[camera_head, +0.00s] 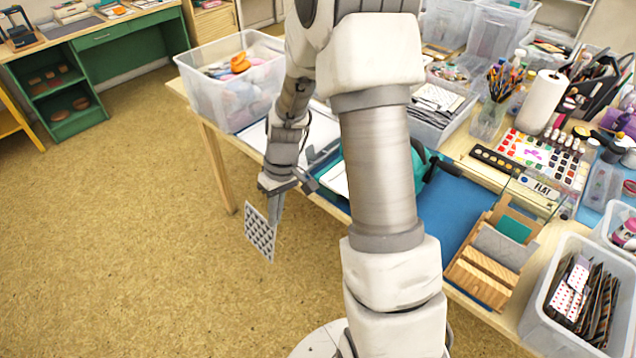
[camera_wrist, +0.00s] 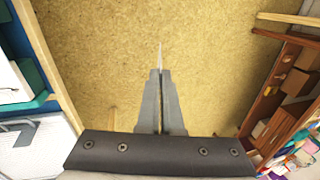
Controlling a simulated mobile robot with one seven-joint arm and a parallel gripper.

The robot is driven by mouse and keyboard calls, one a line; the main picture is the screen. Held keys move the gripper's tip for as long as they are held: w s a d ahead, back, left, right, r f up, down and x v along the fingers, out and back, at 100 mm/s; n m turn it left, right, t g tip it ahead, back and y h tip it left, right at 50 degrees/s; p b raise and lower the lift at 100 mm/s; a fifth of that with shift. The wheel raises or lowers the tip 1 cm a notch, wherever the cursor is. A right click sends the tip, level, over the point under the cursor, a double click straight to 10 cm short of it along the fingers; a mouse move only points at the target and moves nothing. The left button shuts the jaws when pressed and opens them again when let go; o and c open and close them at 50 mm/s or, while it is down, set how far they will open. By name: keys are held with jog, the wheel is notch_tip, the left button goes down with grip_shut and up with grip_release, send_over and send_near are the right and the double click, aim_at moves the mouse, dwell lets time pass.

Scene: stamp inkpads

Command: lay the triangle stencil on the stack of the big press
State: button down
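A thin pale sheet with a pattern of dark triangles, the triangle stencil (camera_head: 261,233), hangs tilted from my gripper (camera_head: 277,192) over the floor, left of the worktable. In the wrist view my gripper (camera_wrist: 160,72) is closed, and the stencil (camera_wrist: 160,55) shows edge-on as a thin sliver beyond the fingertips. A teal device (camera_head: 418,168) with a dark handle stands on the worktable, mostly hidden behind my arm; I cannot tell if it is the big press. Any stack in it is hidden.
The worktable (camera_head: 222,150) carries a clear bin (camera_head: 240,108) at its left corner, a wooden rack (camera_head: 492,262), a "FLAT" sign (camera_head: 541,187), paints and a bin of cards (camera_head: 545,300). A green desk (camera_head: 110,35) stands at upper left. The floor (camera_head: 130,220) on the left is clear.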

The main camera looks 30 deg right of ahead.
jog(key=s+d+f+n+g+h+b, duration=0.4)
jog(key=d+n, duration=0.3)
jog(key=n, duration=0.4)
jog(key=s+d+f+n+g+h+b, duration=0.2)
jog(key=d+f+n+g+h+b, duration=0.25)
jog(key=d+n, duration=0.5)
jog(key=w+a+r+n+t+h+b, duration=0.1)
jog(key=w+r+n+t+h+b, duration=0.1)
jog(key=w+n+t+h, duration=0.3)
jog(key=w+a+r+n+t+h+b, duration=0.1)
jog(key=w+r+n+t+h+b, duration=0.1)
jog(key=w+n+t+h, duration=0.4)
jog(key=w+r+n+t, duration=0.1)
jog(key=w+n+t, duration=0.1)
jog(key=n+t, duration=0.2)
jog(key=shift+w+a+r+n, duration=0.25)
jog(key=shift+w+a+n, duration=0.15)
jog(key=shift+n, duration=0.25)
jog(key=shift+a+r+t+p, duration=0.1)
jog(key=shift+t+p, duration=0.15)
jog(key=shift+p, duration=0.1)
jog(key=shift+f, duration=0.85)
